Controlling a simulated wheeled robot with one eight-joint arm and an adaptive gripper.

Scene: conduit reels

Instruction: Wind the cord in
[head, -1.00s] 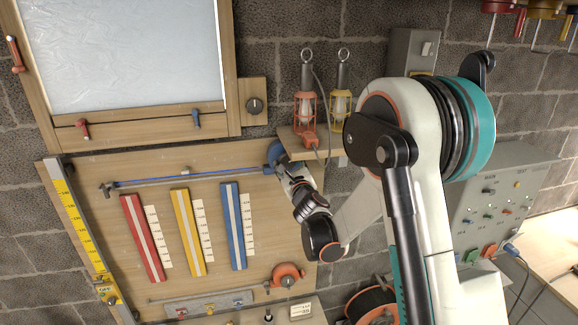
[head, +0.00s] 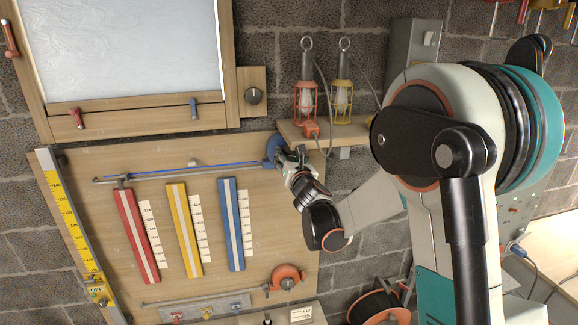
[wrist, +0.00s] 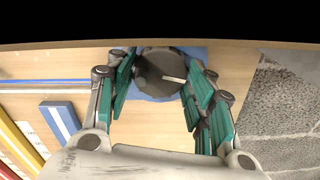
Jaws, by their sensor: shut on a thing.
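A blue reel (head: 274,150) sits at the upper right of the wooden board. In the wrist view its blue disc (wrist: 158,96) shows behind a dark round knob (wrist: 160,72) with a white pointer mark. My gripper (wrist: 160,88) has its teal-padded fingers on both sides of the knob and is shut on it. In the head view my gripper (head: 284,160) partly hides the reel. A blue cord (head: 200,168) runs left from the reel along a thin grey rail (head: 110,180). The cord also shows in the wrist view (wrist: 45,81).
Red (head: 136,236), yellow (head: 184,230) and blue (head: 231,224) strips with scales lie below the cord. An orange reel (head: 287,278) is at the lower right.

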